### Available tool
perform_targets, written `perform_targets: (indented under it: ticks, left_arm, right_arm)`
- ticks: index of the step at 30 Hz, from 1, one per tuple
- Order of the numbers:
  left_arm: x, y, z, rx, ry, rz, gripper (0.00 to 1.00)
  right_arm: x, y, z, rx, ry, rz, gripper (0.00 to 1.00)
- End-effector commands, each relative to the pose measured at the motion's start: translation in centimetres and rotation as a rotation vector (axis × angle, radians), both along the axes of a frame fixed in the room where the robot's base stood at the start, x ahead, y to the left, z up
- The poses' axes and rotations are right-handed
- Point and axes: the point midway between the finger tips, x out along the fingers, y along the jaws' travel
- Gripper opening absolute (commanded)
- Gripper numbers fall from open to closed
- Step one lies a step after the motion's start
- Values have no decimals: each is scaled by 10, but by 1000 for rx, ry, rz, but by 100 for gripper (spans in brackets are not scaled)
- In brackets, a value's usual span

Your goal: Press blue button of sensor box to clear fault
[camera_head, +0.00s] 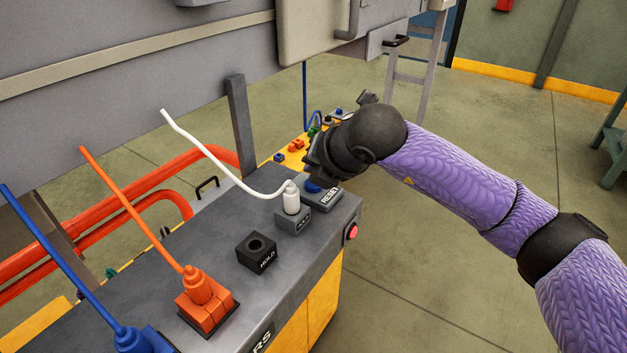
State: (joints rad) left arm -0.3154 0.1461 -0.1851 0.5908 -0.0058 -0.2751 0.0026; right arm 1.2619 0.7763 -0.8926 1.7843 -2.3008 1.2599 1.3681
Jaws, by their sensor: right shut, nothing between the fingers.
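The sensor box is a grey-topped cabinet (215,262) with yellow sides in the middle of the head view. A small grey box marked RESET (327,200) sits at its far right corner, with a blue button (313,186) on top. The button is partly hidden by my right gripper (309,172). My right gripper is shut and empty, pointing down right above the blue button. I cannot tell whether its tips touch the button. My left gripper is not in view.
A white plug (291,198) with a white cable stands beside the RESET box. A black HOLD socket (257,252), an orange plug (205,291) and a blue plug (133,339) are nearer. A red button (352,232) is on the cabinet's side. Orange pipes (165,175) run behind. The floor at right is open.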

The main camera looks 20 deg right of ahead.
Motion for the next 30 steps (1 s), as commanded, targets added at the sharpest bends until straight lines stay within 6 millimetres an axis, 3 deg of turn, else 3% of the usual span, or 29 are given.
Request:
perform_targets:
  ticks: [11,30]
  left_arm:
    - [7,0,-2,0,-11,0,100]
    - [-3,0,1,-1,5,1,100]
  right_arm:
    - [0,0,0,0,0,0,0]
    - [0,0,0,0,0,0,0]
